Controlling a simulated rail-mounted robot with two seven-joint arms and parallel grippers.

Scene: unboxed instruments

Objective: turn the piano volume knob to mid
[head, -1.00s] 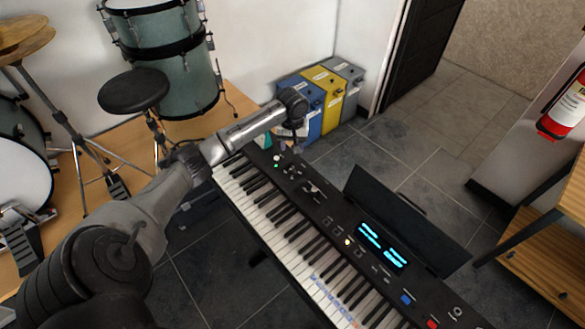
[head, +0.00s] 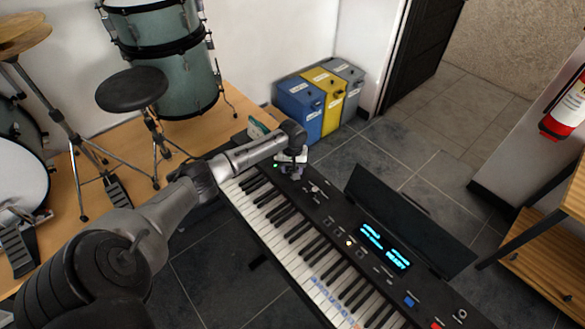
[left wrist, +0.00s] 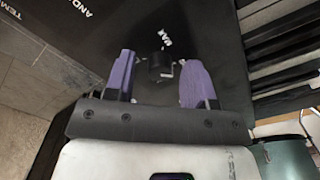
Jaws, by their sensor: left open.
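The piano (head: 330,225) has white and black keys, a black control panel and lit blue displays. My left gripper (head: 290,168) is low over the panel's far left end and covers part of it. In the left wrist view the left gripper (left wrist: 160,82) is open, its two purple fingers apart. A small black knob (left wrist: 160,66) stands between the fingers, with clear gaps on both sides. White lettering and small marks lie beside it. The knob is hidden behind the gripper in the head view. My right gripper is not in view.
A raised black panel (head: 410,220) stands along the piano's back edge. Blue (head: 300,110), yellow (head: 329,95) and grey bins stand behind the piano. A black stool (head: 132,90) and drums are at the left. A wooden shelf (head: 545,260) is at the right.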

